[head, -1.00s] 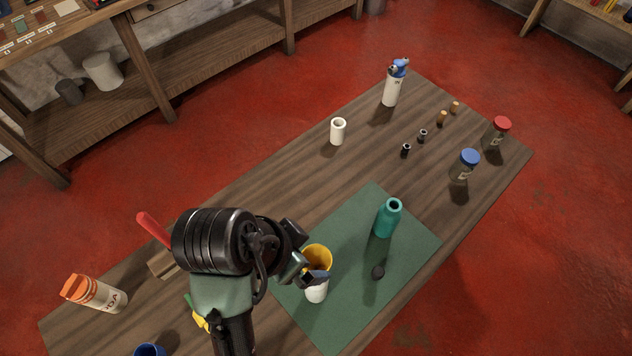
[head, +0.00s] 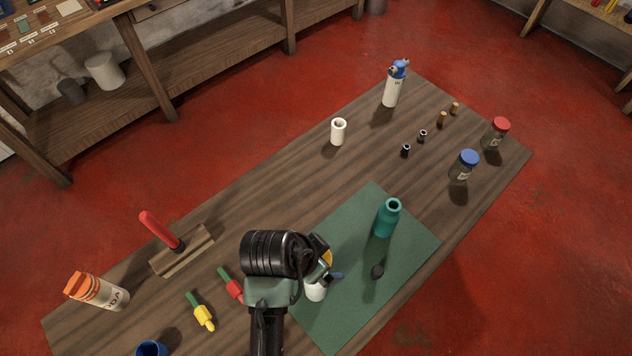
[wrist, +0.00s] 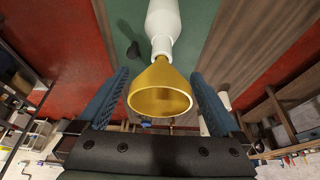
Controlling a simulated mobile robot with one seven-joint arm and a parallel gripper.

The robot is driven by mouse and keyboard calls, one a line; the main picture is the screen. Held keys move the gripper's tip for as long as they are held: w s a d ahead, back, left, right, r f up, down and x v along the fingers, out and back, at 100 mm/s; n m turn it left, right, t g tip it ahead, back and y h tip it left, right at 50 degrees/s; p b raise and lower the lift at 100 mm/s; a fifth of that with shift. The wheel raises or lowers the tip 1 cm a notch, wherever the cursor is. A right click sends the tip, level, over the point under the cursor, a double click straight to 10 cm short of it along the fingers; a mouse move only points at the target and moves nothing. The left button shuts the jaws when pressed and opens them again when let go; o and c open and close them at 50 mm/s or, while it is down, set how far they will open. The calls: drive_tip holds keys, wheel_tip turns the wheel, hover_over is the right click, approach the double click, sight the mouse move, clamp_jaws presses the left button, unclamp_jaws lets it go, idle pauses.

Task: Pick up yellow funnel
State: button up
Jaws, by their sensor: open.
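The yellow funnel (wrist: 160,92) shows in the wrist view with its wide mouth toward my gripper and its narrow end at the neck of a white bottle (wrist: 163,25). My gripper (wrist: 163,88) is open, with one blue finger on each side of the funnel. I cannot tell whether either finger touches it. In the head view, my arm hides most of the funnel, and only a yellow edge (head: 326,258) shows beside my gripper (head: 330,270). The white bottle (head: 316,291) stands below it on the green mat (head: 340,325).
Yellow and red tools (head: 204,318) lie to the left, near a wooden block with a red handle (head: 160,231). The table's middle (head: 270,190) is clear.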

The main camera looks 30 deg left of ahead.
drive_tip(key=c, duration=1.3)
drive_tip(key=shift+r, duration=0.15)
